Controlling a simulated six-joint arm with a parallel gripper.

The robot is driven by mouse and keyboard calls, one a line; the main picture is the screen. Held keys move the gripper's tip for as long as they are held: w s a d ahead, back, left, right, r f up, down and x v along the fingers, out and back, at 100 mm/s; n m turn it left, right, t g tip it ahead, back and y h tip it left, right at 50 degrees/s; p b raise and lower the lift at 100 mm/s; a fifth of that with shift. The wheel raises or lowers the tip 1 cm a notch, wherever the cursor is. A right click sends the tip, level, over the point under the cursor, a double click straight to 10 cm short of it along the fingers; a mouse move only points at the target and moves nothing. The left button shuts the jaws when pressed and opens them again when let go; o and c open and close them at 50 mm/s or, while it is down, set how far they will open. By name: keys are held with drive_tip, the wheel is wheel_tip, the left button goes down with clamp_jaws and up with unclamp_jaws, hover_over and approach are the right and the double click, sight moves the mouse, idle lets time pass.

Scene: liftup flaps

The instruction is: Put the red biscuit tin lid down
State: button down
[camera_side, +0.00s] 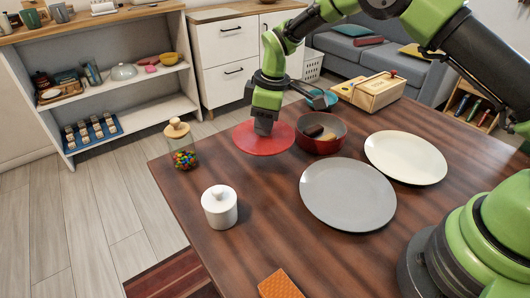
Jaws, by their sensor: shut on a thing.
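The red biscuit tin lid (250,139) is a flat red disc near the far left part of the table. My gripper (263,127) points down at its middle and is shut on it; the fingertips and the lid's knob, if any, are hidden. I cannot tell whether the lid touches the table or hangs just above it. The red biscuit tin (320,147) stands open just right of the lid, with a dark brown thing (314,131) inside.
A glass jar of sweets (182,155) stands left of the lid, a white lidded pot (220,207) in front. A grey plate (348,195), a cream plate (405,158) and a wooden box (373,92) are to the right. Bare table lies between pot and grey plate.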

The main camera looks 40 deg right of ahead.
sight(273, 134)
wheel_tip(273, 134, down, 7)
drive_tip(key=shift+f, duration=0.1)
idle(0.4)
drive_tip(key=c, duration=1)
unclamp_jaws()
drive_tip(key=r, duration=0.4)
drive_tip(key=s+d+r, duration=0.1)
drive_tip(key=r, duration=0.7)
drive_tip(key=shift+s+d+r, duration=0.1)
drive_tip(key=shift+s+d, duration=0.05)
drive_tip(key=shift+d, duration=0.05)
